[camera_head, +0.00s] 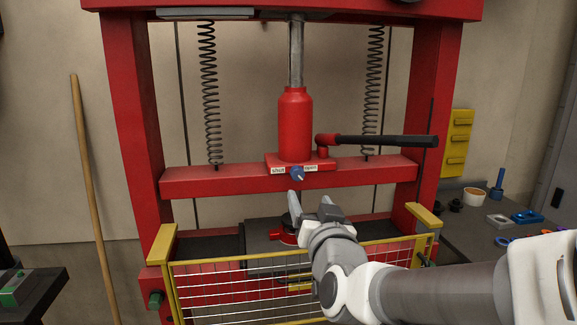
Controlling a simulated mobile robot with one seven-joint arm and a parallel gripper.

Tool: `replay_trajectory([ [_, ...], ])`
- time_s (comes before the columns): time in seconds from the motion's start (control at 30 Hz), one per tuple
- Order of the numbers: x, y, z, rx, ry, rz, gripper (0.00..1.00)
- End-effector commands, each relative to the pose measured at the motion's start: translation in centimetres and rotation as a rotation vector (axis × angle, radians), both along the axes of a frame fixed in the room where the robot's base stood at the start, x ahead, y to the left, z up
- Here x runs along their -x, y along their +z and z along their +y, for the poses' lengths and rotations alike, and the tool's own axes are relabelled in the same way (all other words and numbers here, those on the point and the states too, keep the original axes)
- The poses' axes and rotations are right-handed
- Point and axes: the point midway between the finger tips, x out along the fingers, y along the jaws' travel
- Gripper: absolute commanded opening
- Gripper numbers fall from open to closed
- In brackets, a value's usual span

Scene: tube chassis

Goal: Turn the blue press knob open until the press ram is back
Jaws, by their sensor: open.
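The blue press knob (297,173) sits on the front of the red jack base, between a "shut" label on its left and an "open" label on its right. The red jack (295,125) stands on the press's crossbeam, and the grey press ram (296,52) rises from its top to the upper frame. My gripper (308,203) is open and empty, just below the knob in the picture, with its fingers pointing up towards it. I cannot tell the depth between the fingertips and the knob.
A yellow-framed mesh guard (235,292) stands across the press front, behind my arm. A black pump handle (385,141) juts right from the jack. Two springs (209,95) hang at the sides. A wooden pole (92,190) leans at left; a bench (475,225) with small parts stands right.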

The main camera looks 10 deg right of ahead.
Motion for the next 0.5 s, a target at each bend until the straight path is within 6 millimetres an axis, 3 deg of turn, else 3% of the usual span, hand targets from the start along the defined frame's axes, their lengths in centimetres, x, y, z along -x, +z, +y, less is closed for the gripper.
replay_trajectory([
  [0.27,-2.0,0.3,0.1,0.005,0.004,0.003,0.72],
  [0.5,-6.0,-0.2,-0.1,0.004,0.004,-0.002,0.72],
])
